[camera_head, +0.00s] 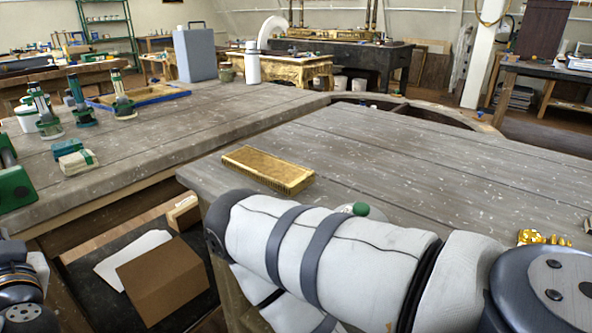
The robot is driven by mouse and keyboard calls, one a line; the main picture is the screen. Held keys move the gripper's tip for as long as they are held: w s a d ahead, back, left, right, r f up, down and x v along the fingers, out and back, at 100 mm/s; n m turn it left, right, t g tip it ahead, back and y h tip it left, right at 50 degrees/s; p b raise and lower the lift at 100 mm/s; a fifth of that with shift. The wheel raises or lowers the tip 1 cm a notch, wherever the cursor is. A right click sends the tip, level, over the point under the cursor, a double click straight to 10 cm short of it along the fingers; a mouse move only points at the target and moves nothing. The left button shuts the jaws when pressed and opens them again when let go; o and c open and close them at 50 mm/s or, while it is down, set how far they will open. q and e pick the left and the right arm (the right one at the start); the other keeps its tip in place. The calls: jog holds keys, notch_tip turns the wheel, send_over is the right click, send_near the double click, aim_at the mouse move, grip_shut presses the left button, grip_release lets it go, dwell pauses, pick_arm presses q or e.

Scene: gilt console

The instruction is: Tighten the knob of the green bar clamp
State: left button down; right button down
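A green and dark piece (12,188) is cut off by the left picture edge on the left bench; it may be part of a green bar clamp, but I cannot tell. A round green knob (361,209) shows just above my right arm, at the edge of the near table; what it belongs to is hidden behind the arm. My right arm's pale links cross the lower right and cover the near table's front. Part of my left arm shows at the lower left corner. Neither gripper's fingers can be seen.
A gilt ornamented block (268,169) lies on the near table (420,165), which is otherwise mostly bare. The left bench (150,140) carries upright green-based tools (122,100), green-and-white blocks (75,158) and a grey case (196,55). A brown box (160,280) sits below, between them.

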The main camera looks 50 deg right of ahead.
pick_arm(q)
jog(key=shift+w+r, duration=0.8)
jog(key=shift+w, duration=0.05)
pick_arm(e)
jog(key=shift+s, duration=0.2)
